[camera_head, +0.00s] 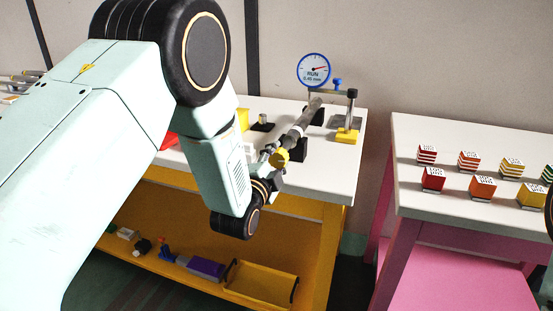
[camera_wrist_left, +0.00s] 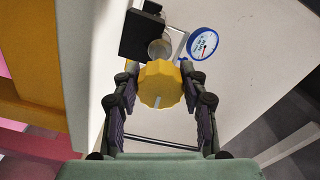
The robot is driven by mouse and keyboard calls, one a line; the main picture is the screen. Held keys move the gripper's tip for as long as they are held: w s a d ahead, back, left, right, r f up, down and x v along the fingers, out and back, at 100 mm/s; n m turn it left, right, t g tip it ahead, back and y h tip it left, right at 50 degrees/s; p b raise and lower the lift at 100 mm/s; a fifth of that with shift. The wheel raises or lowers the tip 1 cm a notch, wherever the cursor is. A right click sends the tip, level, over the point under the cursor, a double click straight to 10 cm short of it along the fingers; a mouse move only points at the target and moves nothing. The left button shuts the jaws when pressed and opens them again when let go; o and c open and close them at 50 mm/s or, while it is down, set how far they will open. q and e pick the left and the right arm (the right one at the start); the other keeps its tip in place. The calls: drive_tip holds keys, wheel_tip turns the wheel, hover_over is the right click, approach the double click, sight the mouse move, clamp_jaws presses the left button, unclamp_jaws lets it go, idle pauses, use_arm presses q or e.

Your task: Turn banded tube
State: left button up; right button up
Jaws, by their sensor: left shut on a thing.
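The grey banded tube (camera_head: 301,122) lies across dark supports on the white table, with a yellow ribbed knob (camera_head: 281,157) at its near end. In the left wrist view the knob (camera_wrist_left: 160,84) has a pale mark on its lower side and sits between the fingers. My left gripper (camera_wrist_left: 160,96) is shut on the knob, with a finger on each side. In the head view my left arm hides part of the table. My right gripper is out of view.
A black support block (camera_head: 299,151) stands beside the tube, and a post on a yellow base (camera_head: 348,135) stands to its right. A white-topped pink table (camera_head: 418,198) at right carries several coloured blocks. A lower shelf holds a yellow tray (camera_head: 262,283).

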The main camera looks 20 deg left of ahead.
use_arm(q)
drive_tip(key=shift+m, duration=0.7)
drive_tip(key=o, duration=1.2)
drive_tip(key=shift+c, duration=0.2)
drive_tip(key=s, duration=1.2)
drive_tip(key=shift+a, duration=0.2)
